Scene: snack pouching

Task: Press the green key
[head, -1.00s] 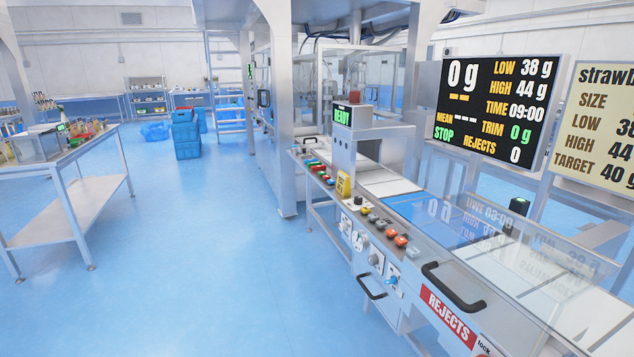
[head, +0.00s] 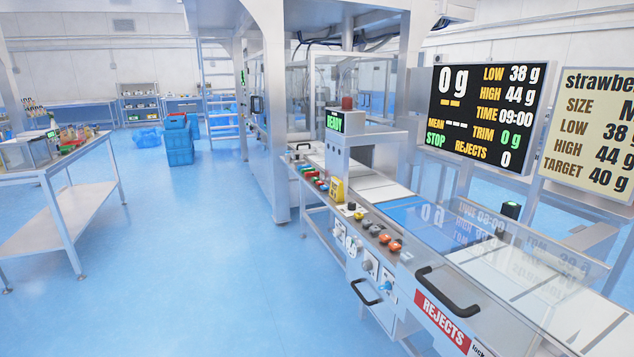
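A row of small coloured keys (head: 313,178) runs along the near rail of the machine, toward its far end. Red and green ones seem to be among them, but they are too small to tell apart surely. Closer along the same rail sit a yellow button (head: 359,215), an orange button (head: 384,238) and a red-orange button (head: 395,245). A dark post with a green top (head: 511,206) stands behind the conveyor on the right. Neither of my grippers is in view.
A wall screen (head: 485,115) reads 0 g and STOP. A small display (head: 335,122) seems to read READY. Black handles (head: 447,292) jut from the machine's front. A steel table (head: 75,210) stands at left, blue crates (head: 178,140) behind. The blue floor between is clear.

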